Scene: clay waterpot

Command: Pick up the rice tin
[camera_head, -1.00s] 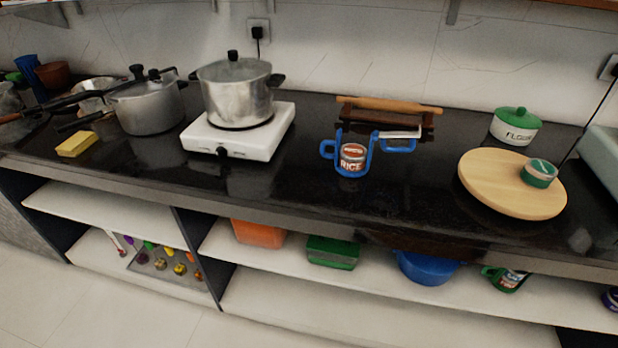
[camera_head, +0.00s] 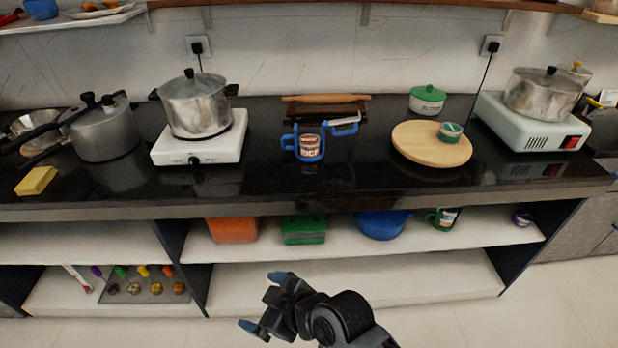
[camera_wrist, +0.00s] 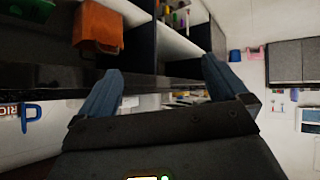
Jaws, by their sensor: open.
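The rice tin (camera_head: 309,148), with a red and white RICE label and a blue handle at its left, stands upright on the black counter (camera_head: 365,182). It is near the front edge, right of the white stove. In the wrist view part of the tin, with its blue handle (camera_wrist: 31,116), shows at the left edge, cut off by the frame. My gripper (camera_head: 265,302) is low in front of the shelves, below and in front of the counter, well apart from the tin. Its blue-tipped fingers (camera_wrist: 162,70) are spread in the wrist view, with nothing held.
A rolling pin (camera_head: 325,98) on a dark stand and a blue-handled thing (camera_head: 343,126) sit close behind the tin. A white stove (camera_head: 198,152) with a pot is left; a round wooden board (camera_head: 432,150) is right. The counter's front edge lies between gripper and tin.

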